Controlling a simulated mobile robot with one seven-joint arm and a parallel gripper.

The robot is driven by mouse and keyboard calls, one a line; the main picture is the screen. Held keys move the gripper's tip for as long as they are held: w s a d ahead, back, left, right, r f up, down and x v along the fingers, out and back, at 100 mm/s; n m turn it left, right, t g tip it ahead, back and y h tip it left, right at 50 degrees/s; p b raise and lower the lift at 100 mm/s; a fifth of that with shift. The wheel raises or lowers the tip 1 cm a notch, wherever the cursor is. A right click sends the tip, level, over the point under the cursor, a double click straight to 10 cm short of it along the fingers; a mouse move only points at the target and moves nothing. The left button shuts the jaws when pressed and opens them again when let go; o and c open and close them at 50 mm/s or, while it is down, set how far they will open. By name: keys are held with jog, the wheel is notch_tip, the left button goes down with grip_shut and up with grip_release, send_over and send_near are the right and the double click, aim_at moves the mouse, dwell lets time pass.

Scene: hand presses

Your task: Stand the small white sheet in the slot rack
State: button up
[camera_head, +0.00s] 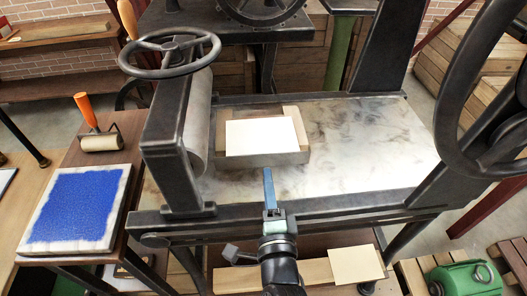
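A white sheet (260,137) lies flat on a low wooden block with a grey front side (262,161), on the bed of the press. A small cream-white sheet (357,265) lies below the press at the front, partly over a pale wooden board (305,274). I cannot tell which sheet is the small one of the task. I cannot make out a slot rack. My gripper (269,172), with blue fingers, is in front of the block, pointing away from me. Its fingers overlap edge-on, so its opening does not show. No sheet shows in it.
The press bed (370,145) is clear to the right of the block. A roller (197,110) and handwheel (170,52) stand left. A side table holds a blue inked slab (77,210) and an orange-handled brayer (97,138). A green container (466,279) is at lower right.

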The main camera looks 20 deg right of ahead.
aim_at(264, 149)
jog(key=x, duration=0.7)
jog(key=shift+w, duration=0.3)
grip_shut()
notch_tip(264, 149, up, 3)
jog(key=p, duration=0.3)
jog(key=shift+r, duration=0.15)
jog(key=shift+s, duration=0.1)
